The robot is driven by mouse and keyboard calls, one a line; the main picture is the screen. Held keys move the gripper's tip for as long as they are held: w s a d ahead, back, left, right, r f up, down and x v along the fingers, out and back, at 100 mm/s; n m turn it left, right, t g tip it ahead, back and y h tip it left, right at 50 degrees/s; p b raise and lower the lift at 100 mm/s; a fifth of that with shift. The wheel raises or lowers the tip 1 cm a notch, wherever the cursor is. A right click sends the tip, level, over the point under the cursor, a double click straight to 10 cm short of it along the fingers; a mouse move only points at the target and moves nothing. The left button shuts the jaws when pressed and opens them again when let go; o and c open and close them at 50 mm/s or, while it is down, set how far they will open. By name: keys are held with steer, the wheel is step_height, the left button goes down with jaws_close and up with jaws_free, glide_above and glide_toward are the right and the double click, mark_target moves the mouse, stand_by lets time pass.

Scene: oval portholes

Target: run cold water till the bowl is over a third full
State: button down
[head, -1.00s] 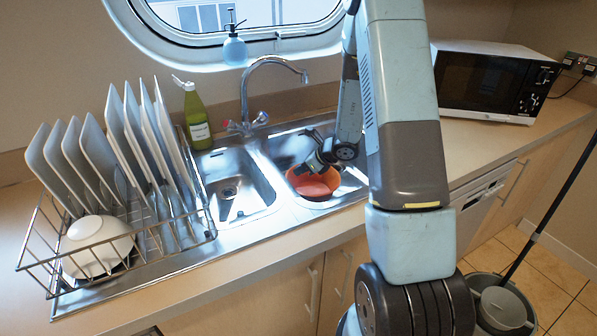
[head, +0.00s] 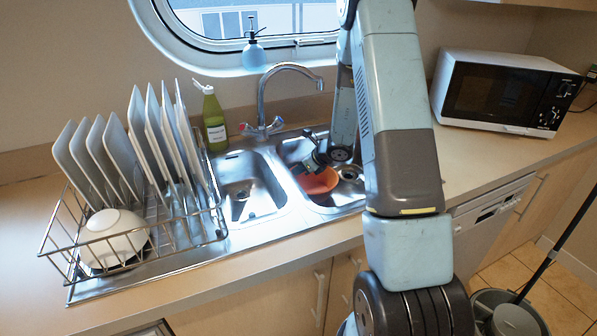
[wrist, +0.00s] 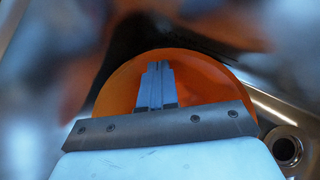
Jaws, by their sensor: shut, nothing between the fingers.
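The orange bowl (head: 321,184) sits in the right sink basin, partly hidden by my gripper; its inside fills much of the wrist view (wrist: 205,80). I see no water in it, though its bottom is not clear. The tap (head: 263,95) stands behind the sink, its spout curving to the right, with no visible stream. Its left handle (head: 246,128) shows red; the right handle (head: 277,124) shows no clear colour.
The left basin (head: 247,190) is empty. A wire rack (head: 140,255) with several plates and a white bowl (head: 115,238) stands left. A green bottle (head: 214,120) is beside the tap. A microwave (head: 505,92) stands right. A drain (wrist: 286,147) shows right of the bowl.

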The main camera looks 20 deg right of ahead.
steer(key=s+d, duration=0.3)
steer(key=shift+s+r, duration=0.2)
steer(key=shift+s, duration=0.05)
steer(key=v, duration=0.9)
steer(key=s+a+r+n+g, duration=0.1)
steer(key=s+a+r+n, duration=0.45)
steer(key=r+n, duration=0.2)
steer(key=s+a+r+n+g, duration=0.2)
steer(key=s+a+r+n, duration=0.35)
steer(key=r, duration=0.35)
steer(key=s+r+n+t+h, duration=0.1)
steer(key=s+r+n+h, duration=0.2)
steer(key=s, duration=0.7)
steer(key=s+d+r+n+h, duration=0.1)
steer(key=s+r+n+h, duration=0.1)
steer(key=s+r+n, duration=0.5)
steer(key=s+n, duration=0.3)
steer(key=n, duration=0.2)
steer(key=shift+r+t+h, duration=0.2)
steer(key=shift+t+h, duration=0.2)
steer(key=c, duration=1.8)
jaws_free()
